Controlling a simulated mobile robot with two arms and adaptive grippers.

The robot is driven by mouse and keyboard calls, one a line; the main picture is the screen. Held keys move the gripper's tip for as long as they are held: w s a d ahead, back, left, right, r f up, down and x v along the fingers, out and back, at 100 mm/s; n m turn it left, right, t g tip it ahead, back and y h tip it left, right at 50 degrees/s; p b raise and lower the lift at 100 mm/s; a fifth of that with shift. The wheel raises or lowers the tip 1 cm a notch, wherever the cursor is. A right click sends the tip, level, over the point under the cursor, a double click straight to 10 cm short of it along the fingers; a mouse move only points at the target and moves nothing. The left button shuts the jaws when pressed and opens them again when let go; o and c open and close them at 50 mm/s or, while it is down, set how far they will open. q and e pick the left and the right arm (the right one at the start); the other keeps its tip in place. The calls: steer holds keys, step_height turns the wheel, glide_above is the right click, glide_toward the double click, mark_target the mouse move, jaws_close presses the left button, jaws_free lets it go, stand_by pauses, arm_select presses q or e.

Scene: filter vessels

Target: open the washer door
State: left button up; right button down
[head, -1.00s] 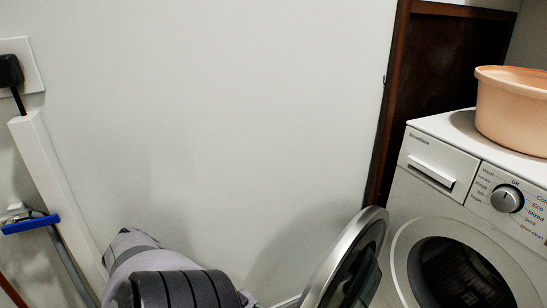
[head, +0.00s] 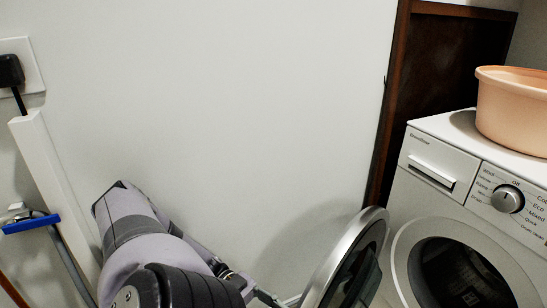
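The white washer (head: 430,190) stands at the right. Its round door (head: 345,265), with a silver rim and dark glass, is swung out to the left on its hinge side, well away from the dark drum opening (head: 465,275). My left arm reaches in from the bottom, left of the door. Part of my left gripper (head: 266,297) shows at the bottom edge, close to the left of the door's rim. Its fingertips are cut off or hidden, so I cannot tell whether it touches the door. My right gripper is not in view.
A peach tub (head: 512,108) stands on top of the washer. A dark wooden door frame (head: 425,90) is behind it. The white wall (head: 240,110) is close behind my arm. A blue-handled valve (head: 30,224) and pipe are at the far left.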

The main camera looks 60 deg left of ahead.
arm_select(q)
steer(key=shift+s+r, duration=0.1)
steer(key=shift+r, duration=1.25)
steer(key=shift+c, duration=0.2)
